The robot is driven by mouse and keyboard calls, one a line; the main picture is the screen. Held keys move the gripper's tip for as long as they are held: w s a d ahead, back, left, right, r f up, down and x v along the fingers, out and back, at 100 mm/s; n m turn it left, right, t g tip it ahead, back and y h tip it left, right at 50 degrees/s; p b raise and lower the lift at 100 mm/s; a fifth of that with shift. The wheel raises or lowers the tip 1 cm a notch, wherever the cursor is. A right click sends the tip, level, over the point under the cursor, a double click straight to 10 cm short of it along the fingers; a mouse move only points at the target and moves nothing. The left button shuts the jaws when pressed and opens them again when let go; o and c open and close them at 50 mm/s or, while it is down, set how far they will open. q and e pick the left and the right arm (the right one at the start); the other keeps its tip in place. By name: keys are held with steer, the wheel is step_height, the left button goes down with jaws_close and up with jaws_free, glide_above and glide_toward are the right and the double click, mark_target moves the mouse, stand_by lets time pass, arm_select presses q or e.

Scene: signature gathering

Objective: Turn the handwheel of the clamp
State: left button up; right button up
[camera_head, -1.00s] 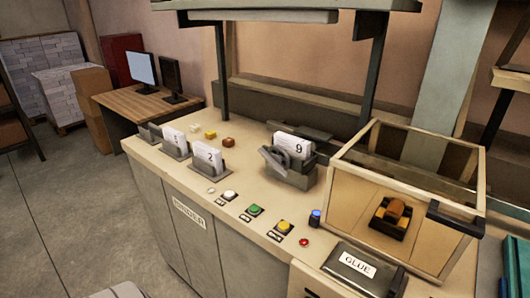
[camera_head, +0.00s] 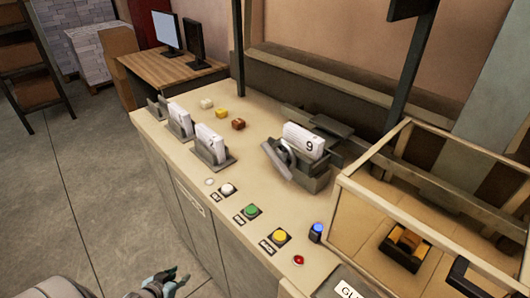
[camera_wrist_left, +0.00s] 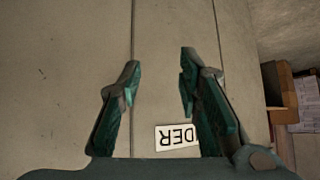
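The clamp (camera_head: 309,180) is a grey device on the beige binder counter and holds a stack of white sheets (camera_head: 305,140) marked 9. Its grey handwheel (camera_head: 281,155) is on the near left side of the clamp. My left gripper (camera_head: 178,278) is low at the bottom of the head view, in front of the counter and well apart from the handwheel. In the left wrist view its two fingers (camera_wrist_left: 158,72) are spread with nothing between them, facing the cabinet front. My right gripper is not in view.
Green (camera_head: 252,211) and yellow (camera_head: 280,237) buttons line the counter's front edge, with a blue one (camera_head: 317,231) near the glass-sided box (camera_head: 396,201). Floor left of the counter is clear.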

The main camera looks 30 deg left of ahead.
arm_select(q)
steer(key=w+r+t+h+p, duration=0.1)
steer(key=w+r+t, duration=0.1)
steer(key=w+r, duration=0.35)
steer(key=w+r+t+h, duration=0.1)
steer(key=w+r, duration=0.1)
steer(key=r, duration=0.6)
steer(key=n+t+h, duration=0.5)
steer(key=h, duration=0.1)
glide_toward(271, 159)
steer(key=shift+n, duration=0.4)
steer(key=b+x, duration=0.9)
steer(key=b, duration=0.1)
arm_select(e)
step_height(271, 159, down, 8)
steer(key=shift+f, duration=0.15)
arm_select(q)
steer(key=shift+c, duration=0.4)
jaws_close()
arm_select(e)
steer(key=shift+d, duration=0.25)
